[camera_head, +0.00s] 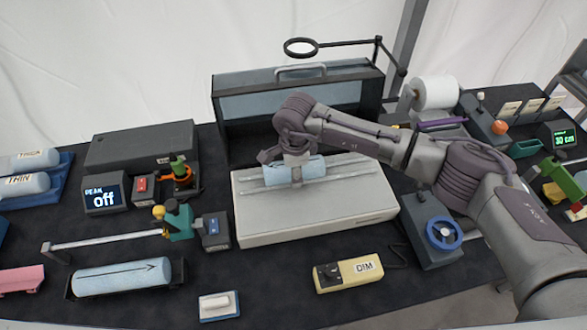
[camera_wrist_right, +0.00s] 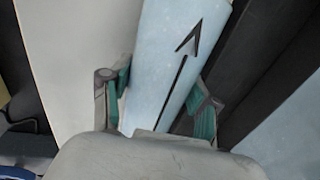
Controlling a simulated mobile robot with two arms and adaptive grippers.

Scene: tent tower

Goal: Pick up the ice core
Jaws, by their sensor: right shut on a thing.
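A pale blue ice core (camera_head: 313,168) lies lengthwise along the top of the long white bench unit (camera_head: 320,217), partly hidden by my right gripper (camera_head: 296,172). In the right wrist view the core (camera_wrist_right: 165,65) carries a black arrow and runs between the teal-padded fingers of my right gripper (camera_wrist_right: 160,103), which is shut on it. I cannot tell whether the core touches the unit. A second pale blue core (camera_head: 122,277) with a black arrow lies in a dark tray at the front left. My left gripper is out of view.
A dark case with a glass front (camera_head: 300,97) stands behind the white unit. A yellow DIM box (camera_head: 348,273) is in front; a blue handwheel (camera_head: 443,233) is at right.

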